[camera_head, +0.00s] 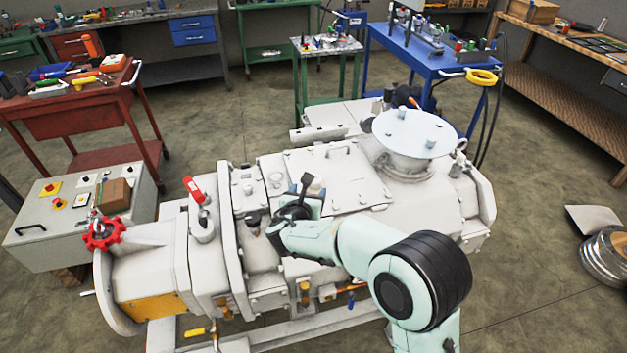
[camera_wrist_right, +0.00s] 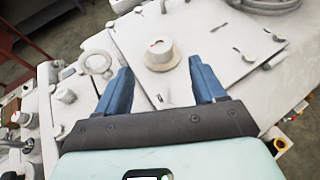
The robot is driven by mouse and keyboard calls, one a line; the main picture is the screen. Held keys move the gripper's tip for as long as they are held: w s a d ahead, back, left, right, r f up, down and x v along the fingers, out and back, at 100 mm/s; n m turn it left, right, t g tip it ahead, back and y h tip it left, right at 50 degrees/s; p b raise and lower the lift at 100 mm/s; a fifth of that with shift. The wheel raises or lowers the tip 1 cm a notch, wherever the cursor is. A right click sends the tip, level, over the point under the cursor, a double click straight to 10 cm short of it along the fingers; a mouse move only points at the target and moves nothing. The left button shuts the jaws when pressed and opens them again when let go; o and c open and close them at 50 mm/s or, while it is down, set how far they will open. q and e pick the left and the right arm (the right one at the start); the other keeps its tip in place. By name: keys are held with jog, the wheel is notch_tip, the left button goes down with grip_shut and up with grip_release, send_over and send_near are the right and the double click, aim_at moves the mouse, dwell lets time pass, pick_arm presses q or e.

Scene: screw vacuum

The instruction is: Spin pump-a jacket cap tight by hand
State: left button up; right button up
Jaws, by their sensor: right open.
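The large off-white pump (camera_head: 390,240) fills the middle of the head view. In the right wrist view, a round cream cap (camera_wrist_right: 162,62) with a small red mark on top stands on a flat plate (camera_wrist_right: 215,60). It lies beyond the fingertips, roughly centred between them. My right gripper (camera_head: 303,197) is over the pump's top in the head view; its blue fingers (camera_wrist_right: 157,75) are spread and empty in the wrist view. In the head view I cannot make out this cap near the gripper. My left gripper is not in view.
A red-handled valve (camera_head: 198,205) and a red handwheel (camera_head: 103,233) stand left of the gripper. A large round flange (camera_head: 412,135) rises behind right. A control box (camera_head: 55,235) is at left. A lifting ring (camera_wrist_right: 97,62) stands near the left finger.

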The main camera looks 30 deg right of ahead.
aim_at(315, 182)
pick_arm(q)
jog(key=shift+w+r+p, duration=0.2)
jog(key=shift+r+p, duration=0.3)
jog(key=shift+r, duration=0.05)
pick_arm(e)
jog(key=x, duration=1)
jog(key=shift+w+d, duration=0.2)
jog(key=shift+w, duration=0.1)
jog(key=c, duration=1)
jog(key=m+g+h+p, duration=0.2)
jog(key=p, duration=0.2)
jog(key=shift+w+r, duration=0.15)
jog(key=shift+r, duration=0.05)
jog(key=shift+m+h+p, duration=0.3)
jog(key=shift+m, duration=0.1)
jog(key=shift+f+g, duration=0.15)
jog(key=shift+g, duration=0.15)
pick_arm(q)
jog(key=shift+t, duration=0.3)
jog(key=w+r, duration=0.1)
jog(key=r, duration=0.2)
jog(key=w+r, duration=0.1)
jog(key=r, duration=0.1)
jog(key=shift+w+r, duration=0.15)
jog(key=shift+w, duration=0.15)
pick_arm(e)
jog(key=shift+f, duration=0.1)
